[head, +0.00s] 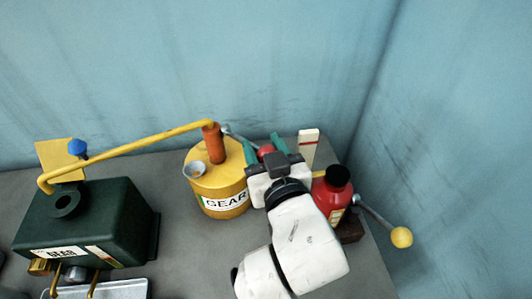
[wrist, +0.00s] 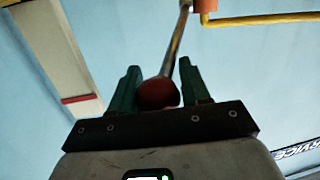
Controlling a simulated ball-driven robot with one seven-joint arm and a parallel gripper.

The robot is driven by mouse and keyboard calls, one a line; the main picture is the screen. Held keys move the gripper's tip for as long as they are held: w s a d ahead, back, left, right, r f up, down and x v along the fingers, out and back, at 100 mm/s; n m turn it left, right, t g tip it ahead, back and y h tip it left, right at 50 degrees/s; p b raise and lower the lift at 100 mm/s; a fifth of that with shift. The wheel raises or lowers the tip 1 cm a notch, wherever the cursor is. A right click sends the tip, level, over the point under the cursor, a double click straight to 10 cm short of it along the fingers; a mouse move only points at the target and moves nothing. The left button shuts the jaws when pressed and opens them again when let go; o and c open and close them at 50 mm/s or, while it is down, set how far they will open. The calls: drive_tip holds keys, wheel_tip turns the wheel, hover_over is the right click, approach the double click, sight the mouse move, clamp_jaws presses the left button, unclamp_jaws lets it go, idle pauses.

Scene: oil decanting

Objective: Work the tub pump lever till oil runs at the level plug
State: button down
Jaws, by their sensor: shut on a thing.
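The yellow tub (head: 222,182) marked GEAR stands at the middle of the bench, with an orange pump column (head: 212,143) on top. A metal lever (wrist: 178,42) runs from the pump head to a red knob (head: 265,151). My gripper (head: 264,146) is shut on this knob, right of the tub; the wrist view shows the knob (wrist: 157,94) between the green fingers. A yellow delivery pipe (head: 130,152) reaches from the pump to above the filler hole of the dark green gear case (head: 120,212). The case's front is mostly out of sight; no running oil is visible.
A red bottle (head: 331,201) with a black cap and a lever with a yellow ball (head: 401,237) are right of my wrist. A white post (head: 308,146) with a red band stands behind. A metal tray (head: 125,289) lies before the gear case. Blue walls close the back and right.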

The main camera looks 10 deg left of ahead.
drive_tip(key=shift+w+r+p, duration=0.2)
drive_tip(key=shift+w+r, duration=0.1)
drive_tip(key=shift+r, duration=0.25)
drive_tip(key=shift+w+r+p, duration=0.2)
drive_tip(key=shift+w+r, duration=0.05)
drive_tip(key=shift+r, duration=0.25)
drive_tip(key=shift+f, duration=0.1)
drive_tip(key=c, duration=0.8)
unclamp_jaws()
drive_tip(key=shift+a+f, duration=0.1)
drive_tip(key=shift+o, duration=0.8)
drive_tip(key=shift+a, duration=0.1)
drive_tip(key=shift+s, duration=0.1)
drive_tip(key=b+v, duration=0.2)
drive_tip(key=v, duration=0.8)
drive_tip(key=shift+s, duration=0.3)
